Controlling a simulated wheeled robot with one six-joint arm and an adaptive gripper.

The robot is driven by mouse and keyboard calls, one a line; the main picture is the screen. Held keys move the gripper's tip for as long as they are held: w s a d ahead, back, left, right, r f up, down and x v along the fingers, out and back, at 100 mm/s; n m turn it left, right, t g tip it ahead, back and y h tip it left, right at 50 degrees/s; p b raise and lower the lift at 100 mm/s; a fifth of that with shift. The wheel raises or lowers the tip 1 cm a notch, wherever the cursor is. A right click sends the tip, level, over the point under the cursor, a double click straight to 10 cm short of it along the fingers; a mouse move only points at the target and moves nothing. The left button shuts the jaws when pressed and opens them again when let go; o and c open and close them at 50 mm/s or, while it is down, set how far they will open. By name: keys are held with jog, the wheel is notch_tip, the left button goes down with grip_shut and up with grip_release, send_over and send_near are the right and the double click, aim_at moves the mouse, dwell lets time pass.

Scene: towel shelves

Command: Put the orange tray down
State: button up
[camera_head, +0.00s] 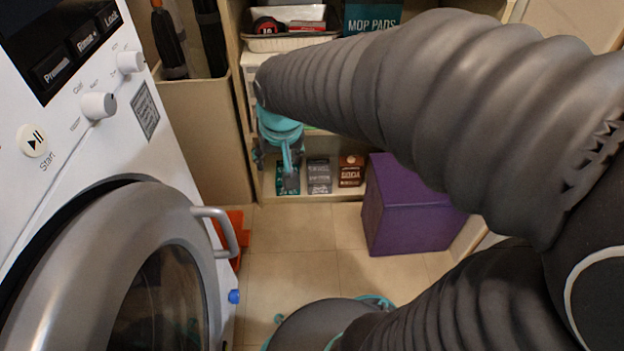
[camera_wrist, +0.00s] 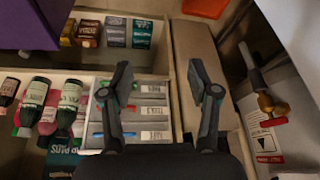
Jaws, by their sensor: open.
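The orange tray (camera_head: 233,228) rests on the floor beside the washing machine, partly hidden behind the machine's round door and handle. An orange corner of it (camera_wrist: 204,7) also shows at the top edge of the wrist view. My gripper (camera_head: 290,172) hangs in front of the shelf unit, apart from the tray. In the wrist view my gripper's fingers (camera_wrist: 160,76) are spread wide with nothing between them. Small labelled drawers (camera_wrist: 147,112) lie beyond the fingers.
The washing machine (camera_head: 60,170) fills the left. A purple box (camera_head: 408,212) stands on the floor at right. Small boxes (camera_head: 319,176) sit on the bottom shelf. The wrist view shows several bottles (camera_wrist: 35,95) at left and a brass valve (camera_wrist: 266,103) at right. Tiled floor (camera_head: 295,265) is clear between.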

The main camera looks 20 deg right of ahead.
jog(key=s+d+r+n+t, duration=0.1)
jog(key=s+r, duration=0.3)
jog(key=s, duration=1)
jog(key=shift+d, duration=0.6)
jog(key=shift+r, duration=0.1)
